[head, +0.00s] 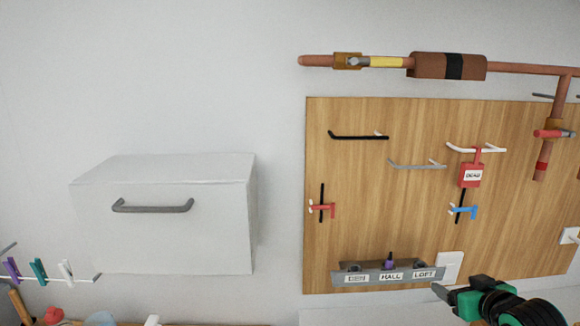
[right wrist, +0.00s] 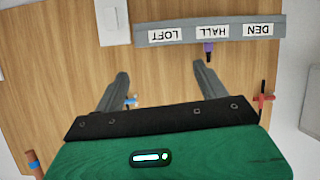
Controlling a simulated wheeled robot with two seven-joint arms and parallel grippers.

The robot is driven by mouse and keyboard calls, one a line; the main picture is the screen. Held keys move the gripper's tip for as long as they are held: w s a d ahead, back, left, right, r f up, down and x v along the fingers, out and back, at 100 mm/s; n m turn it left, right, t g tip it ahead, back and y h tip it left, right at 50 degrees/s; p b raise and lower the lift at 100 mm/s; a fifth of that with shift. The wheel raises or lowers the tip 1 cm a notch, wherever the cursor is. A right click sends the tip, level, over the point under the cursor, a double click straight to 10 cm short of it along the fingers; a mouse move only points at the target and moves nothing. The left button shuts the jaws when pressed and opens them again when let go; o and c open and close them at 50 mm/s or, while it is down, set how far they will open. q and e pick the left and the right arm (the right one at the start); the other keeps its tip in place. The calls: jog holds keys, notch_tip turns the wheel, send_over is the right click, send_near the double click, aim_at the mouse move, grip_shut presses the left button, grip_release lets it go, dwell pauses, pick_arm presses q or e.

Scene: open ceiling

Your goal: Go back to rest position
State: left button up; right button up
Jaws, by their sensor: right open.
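My right gripper (head: 441,291) shows at the lower right of the head view, in front of the board's lower edge near the LOFT end of the label strip. In the right wrist view its two grey fingers (right wrist: 160,78) stand wide apart with nothing between them. The grey strip (head: 372,278) carries the labels DEN, HALL and LOFT. It also shows upside down in the right wrist view (right wrist: 178,38). A purple piece (head: 389,261) stands at HALL; it is near one fingertip in the right wrist view (right wrist: 208,50). My left gripper is out of view.
The wooden board (head: 400,225) bears several hooks, a red DEAD tag (head: 471,180), a red valve handle (head: 322,208) and a blue one (head: 464,211). Copper pipe (head: 530,69) runs above. A white cabinet (head: 160,240) hangs left. Clips (head: 38,270) hang at lower left.

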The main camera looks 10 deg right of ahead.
jog(key=s+a+f+n+g+y, duration=0.1)
jog(key=s+a+f+g, duration=0.4)
jog(key=s+a+f, duration=0.7)
jog(key=s+a+f+n+g+y, duration=0.1)
jog(key=s+a+f+g, duration=0.4)
jog(key=s+a+f, duration=0.7)
notch_tip(320, 180, down, 31)
jog(key=s+d, duration=0.2)
jog(key=d, duration=0.1)
jog(key=s+d+f+g, duration=0.2)
jog(key=s+d+f, duration=0.1)
jog(key=s+f, duration=1.6)
notch_tip(320, 180, down, 3)
jog(key=shift+s+r+n+h+b, duration=0.2)
jog(key=shift+n+h+b, duration=0.1)
jog(key=shift+b, duration=0.15)
jog(key=shift+s+d, duration=0.1)
